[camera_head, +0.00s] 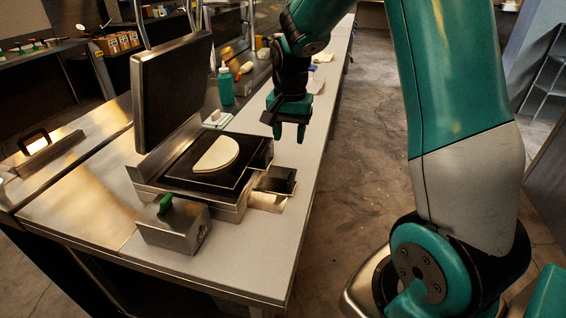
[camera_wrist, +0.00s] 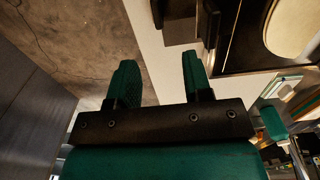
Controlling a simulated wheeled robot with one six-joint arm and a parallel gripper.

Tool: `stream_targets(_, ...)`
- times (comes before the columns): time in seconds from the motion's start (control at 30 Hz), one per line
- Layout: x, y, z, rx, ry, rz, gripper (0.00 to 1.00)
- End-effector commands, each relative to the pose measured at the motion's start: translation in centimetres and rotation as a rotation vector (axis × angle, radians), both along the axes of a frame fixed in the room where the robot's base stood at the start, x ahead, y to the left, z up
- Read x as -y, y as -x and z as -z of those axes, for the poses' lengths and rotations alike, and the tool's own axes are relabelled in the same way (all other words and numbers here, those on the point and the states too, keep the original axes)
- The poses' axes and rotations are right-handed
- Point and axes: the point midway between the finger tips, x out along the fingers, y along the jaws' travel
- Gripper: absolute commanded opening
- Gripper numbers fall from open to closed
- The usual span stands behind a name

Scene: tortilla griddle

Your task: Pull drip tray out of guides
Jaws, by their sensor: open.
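The drip tray (camera_head: 276,180) is a small dark, metal-edged piece that juts from the right side of the griddle (camera_head: 172,184), low near the counter. In the wrist view, what looks like the drip tray (camera_wrist: 180,30) shows dark at the top, beyond my fingertips. My gripper (camera_head: 289,134) is open and empty, pointing down above the counter, behind the tray in the head view. In the wrist view my two green fingers (camera_wrist: 158,75) are apart with nothing between them. The guides are hidden or too small to make out.
A folded tortilla (camera_head: 217,155) lies on the dark griddle plate beside a raised dark lid (camera_head: 172,90). A metal box with a green handle (camera_head: 173,225) stands in front. A green bottle (camera_head: 226,85) stands behind. The counter's right strip (camera_head: 262,255) is mostly clear.

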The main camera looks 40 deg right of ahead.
Motion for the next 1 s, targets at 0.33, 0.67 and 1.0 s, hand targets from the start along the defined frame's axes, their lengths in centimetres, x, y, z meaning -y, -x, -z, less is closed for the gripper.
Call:
stream_targets(0.33, 0.6, 0.3, 7.3, -0.006, -0.001, 0.008, 0.46)
stream_targets(0.67, 0.2, 0.1, 13.1, -0.003, -0.002, 0.002, 0.46)
stream_targets(1.0, 0.1, 0.1, 14.6, 0.0, -0.001, 0.001, 0.46)
